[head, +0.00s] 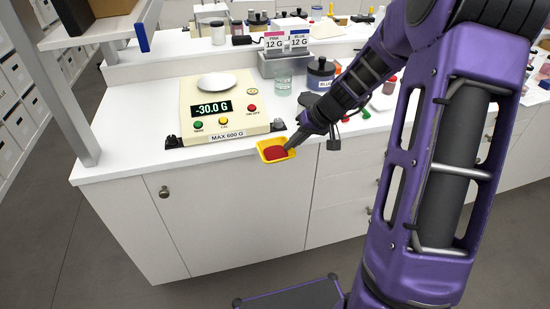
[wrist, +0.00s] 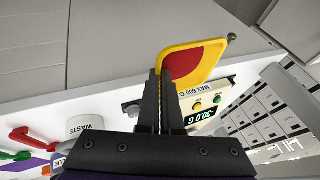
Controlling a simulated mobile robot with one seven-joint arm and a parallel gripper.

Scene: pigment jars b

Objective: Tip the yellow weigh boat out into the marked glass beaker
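The yellow weigh boat (head: 263,146) holds red powder (head: 276,150). It is in the air by the counter's front edge, in front of the scale. My gripper (head: 291,146) is shut on the boat's right end. In the wrist view the fingers (wrist: 159,92) grip the end of the yellow boat (wrist: 205,47), and the red powder shows in it. A small clear glass vessel (head: 283,83), which looks like the beaker, stands on the counter behind and above the boat in the picture. I cannot read its marking.
A cream scale (head: 236,121) reads -30.0 G, with a white dish (head: 216,83) on top. A dark jar labelled BLUE (head: 320,75) stands right of the glass. A grey holder (head: 278,66) with pink and blue 12 G cards is behind. A WASTE container (wrist: 87,127) shows in the wrist view.

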